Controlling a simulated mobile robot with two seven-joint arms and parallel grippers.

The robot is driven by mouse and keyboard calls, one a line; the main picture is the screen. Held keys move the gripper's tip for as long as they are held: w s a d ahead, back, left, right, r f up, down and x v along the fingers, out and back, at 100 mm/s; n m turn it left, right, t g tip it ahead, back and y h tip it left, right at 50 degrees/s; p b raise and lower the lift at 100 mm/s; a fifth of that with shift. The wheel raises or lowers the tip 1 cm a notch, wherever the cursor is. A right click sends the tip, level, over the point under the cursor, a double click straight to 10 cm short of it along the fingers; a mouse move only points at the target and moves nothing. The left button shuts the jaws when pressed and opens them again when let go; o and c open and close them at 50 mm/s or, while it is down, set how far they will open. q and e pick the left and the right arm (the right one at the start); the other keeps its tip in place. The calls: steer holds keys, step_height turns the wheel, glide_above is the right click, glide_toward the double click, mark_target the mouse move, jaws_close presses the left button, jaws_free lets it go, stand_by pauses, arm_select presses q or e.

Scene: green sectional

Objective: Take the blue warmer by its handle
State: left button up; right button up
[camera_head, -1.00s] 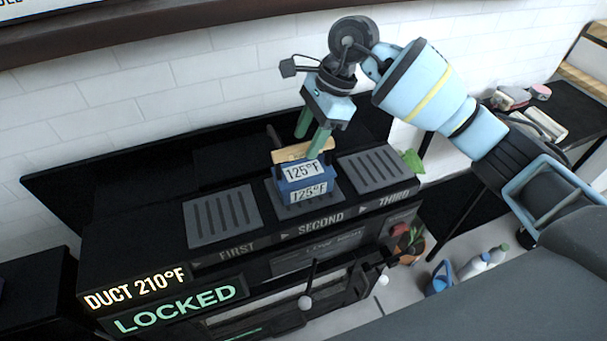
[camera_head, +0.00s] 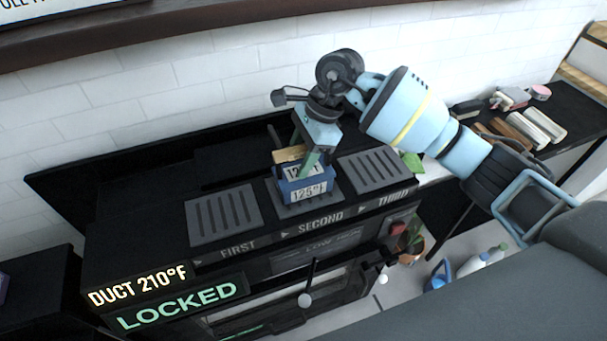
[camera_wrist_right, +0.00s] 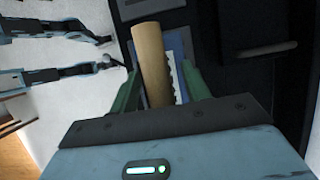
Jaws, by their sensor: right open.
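The blue warmer (camera_head: 308,189) is a small blue block with white "125°F" labels, standing on the SECOND grate (camera_head: 337,205). Its pale wooden handle (camera_head: 288,154) is on its upper part, partly hidden by my gripper. My right gripper (camera_head: 304,154) is down at the handle, with its green fingers open. In the right wrist view the wooden handle (camera_wrist_right: 152,60) lies between the two fingers (camera_wrist_right: 160,85), closer to the left one. Whether either finger touches it I cannot tell. A bit of the blue body (camera_wrist_right: 178,42) shows behind it.
The grates marked FIRST (camera_head: 223,216) and THIRD (camera_head: 374,172) are empty, on either side. The black unit's front shows a lit "LOCKED" sign (camera_head: 180,305). A dark back panel (camera_head: 90,188) and white tiled wall (camera_head: 180,100) are behind. A side table (camera_head: 560,150) holds several items at right.

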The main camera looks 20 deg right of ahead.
steer(key=shift+f, duration=0.15)
steer(key=shift+c, duration=0.2)
jaws_close()
stand_by(1.3)
